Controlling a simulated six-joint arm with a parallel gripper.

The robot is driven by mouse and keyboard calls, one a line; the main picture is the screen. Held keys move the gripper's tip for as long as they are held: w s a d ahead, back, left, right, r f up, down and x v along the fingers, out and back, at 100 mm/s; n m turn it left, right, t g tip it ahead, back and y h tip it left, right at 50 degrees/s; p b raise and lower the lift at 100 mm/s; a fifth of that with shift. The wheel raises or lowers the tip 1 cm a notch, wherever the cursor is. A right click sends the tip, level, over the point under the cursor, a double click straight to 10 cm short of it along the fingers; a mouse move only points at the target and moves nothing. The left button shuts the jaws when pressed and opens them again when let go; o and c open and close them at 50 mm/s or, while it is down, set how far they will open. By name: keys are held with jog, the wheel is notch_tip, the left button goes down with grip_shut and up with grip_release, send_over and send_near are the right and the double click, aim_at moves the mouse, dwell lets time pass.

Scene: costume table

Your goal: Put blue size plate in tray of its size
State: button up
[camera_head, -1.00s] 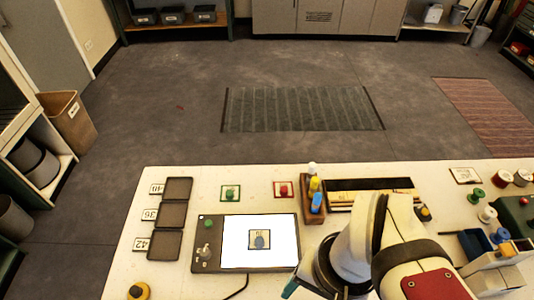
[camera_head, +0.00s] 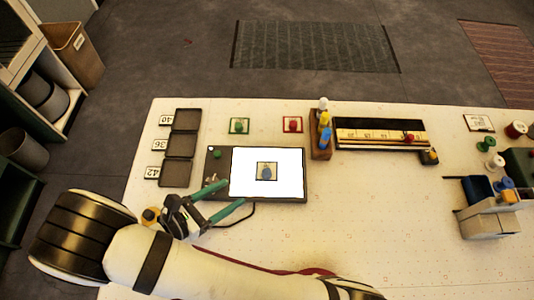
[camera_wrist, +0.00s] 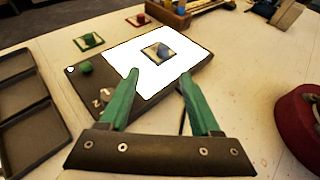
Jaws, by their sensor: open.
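The blue size plate (camera_head: 266,164), a small dark-edged square with a blue knob, lies on the lit white panel (camera_head: 290,188). It also shows in the wrist view (camera_wrist: 147,55). Its number is too small to read. Three dark trays stand in a column at left, with cards 40, 36 and 42: the 40 tray (camera_head: 187,119), the 36 tray (camera_head: 181,145) and the 42 tray (camera_head: 175,173). My gripper (camera_head: 235,192) is open and empty. Its green fingers (camera_wrist: 159,72) point toward the plate, at the panel's near left, apart from the plate.
A green-knobbed plate (camera_head: 239,125) and a red-knobbed plate (camera_head: 292,124) lie behind the panel. A wooden holder (camera_head: 320,147) with bottles and a long ruled box (camera_head: 380,136) stand right of them. A cable runs from the panel's front. The table's middle right is clear.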

aim_at(266, 173)
jog(key=x, duration=0.8)
jog(key=r+x, duration=0.1)
jog(key=x, duration=0.2)
jog(key=shift+w+d+f, duration=0.15)
jog(key=shift+d+f, duration=0.05)
jog(key=shift+d, duration=0.45)
grip_shut()
